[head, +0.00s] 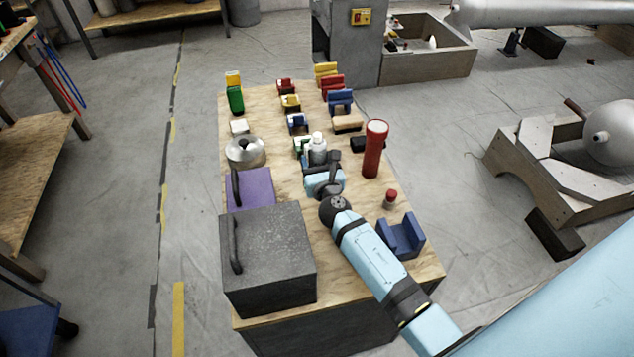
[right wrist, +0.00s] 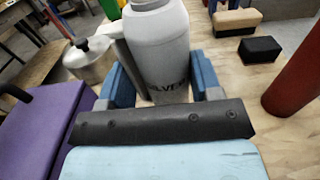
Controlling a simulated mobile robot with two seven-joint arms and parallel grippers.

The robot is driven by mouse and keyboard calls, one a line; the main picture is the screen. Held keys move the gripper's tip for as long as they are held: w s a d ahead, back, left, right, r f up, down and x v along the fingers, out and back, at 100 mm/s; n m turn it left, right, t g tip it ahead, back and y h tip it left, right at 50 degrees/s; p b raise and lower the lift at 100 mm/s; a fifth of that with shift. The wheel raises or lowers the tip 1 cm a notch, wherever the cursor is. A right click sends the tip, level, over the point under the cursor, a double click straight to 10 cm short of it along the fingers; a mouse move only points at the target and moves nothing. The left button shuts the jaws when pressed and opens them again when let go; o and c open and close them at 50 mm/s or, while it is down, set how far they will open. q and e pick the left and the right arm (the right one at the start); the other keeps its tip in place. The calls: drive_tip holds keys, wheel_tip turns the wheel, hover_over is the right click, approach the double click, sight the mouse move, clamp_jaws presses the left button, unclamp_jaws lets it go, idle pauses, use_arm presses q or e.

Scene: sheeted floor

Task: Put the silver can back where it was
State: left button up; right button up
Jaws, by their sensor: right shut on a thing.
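The silver can (head: 318,148) is a pale grey, bottle-shaped container with a narrower top. It stands upright near the middle of the wooden table (head: 281,196). In the right wrist view the can (right wrist: 158,45) shows dark lettering, partly hidden, reading something like "LVE". My right gripper (head: 317,167) reaches in from the lower right. Its blue fingers (right wrist: 160,85) are on both sides of the can's lower body, shut on it. The can's base is hidden, so I cannot tell whether it touches the table. My left gripper is not in view.
A metal pot (head: 245,151), purple box (head: 250,190) and dark grey box (head: 268,257) line the table's left side. A red cylinder (head: 374,150), small red-topped item (head: 390,199) and blue holder (head: 401,237) stand right. Several coloured blocks (head: 330,88) fill the far end.

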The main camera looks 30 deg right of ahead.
drive_tip(key=shift+f, duration=0.35)
wheel_tip(320, 180, down, 4)
drive_tip(key=b, duration=0.2)
drive_tip(key=shift+r+b, duration=0.15)
drive_tip(key=shift+b, duration=0.25)
drive_tip(key=shift+f, duration=0.2)
drive_tip(key=shift+r, duration=0.1)
drive_tip(key=o, duration=0.6)
drive_tip(key=shift+f, duration=0.2)
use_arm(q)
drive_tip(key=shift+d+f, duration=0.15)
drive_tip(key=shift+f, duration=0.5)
use_arm(e)
drive_tip(key=shift+o, duration=0.2)
